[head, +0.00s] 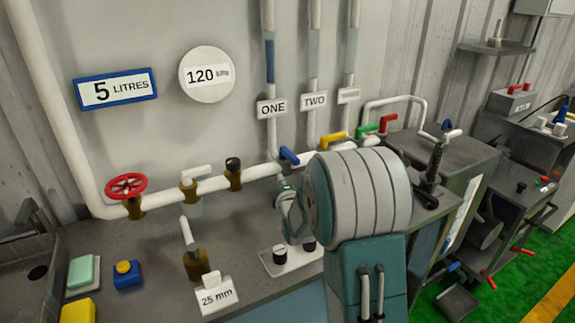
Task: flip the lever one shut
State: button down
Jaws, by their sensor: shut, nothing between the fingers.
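The blue lever (289,156) sits on the white pipe below the sign reading ONE (272,108). Its handle slants down to the right. My gripper (285,184) shows only in part, just below the blue lever and left of my large arm joint. It is shut and holds nothing that I can see. Whether it touches the lever cannot be told. My arm hides much of the area right of it.
A yellow lever (333,138), a green lever (367,128) and a red lever (389,122) stand to the right. A red handwheel (127,186) and a black-knobbed valve (233,172) are on the pipe to the left. A plate with black knobs (270,265) lies below.

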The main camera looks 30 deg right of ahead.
aim_at(289, 158)
jog(key=w+d, duration=0.5)
jog(key=w, duration=0.2)
jog(key=shift+d, duration=0.25)
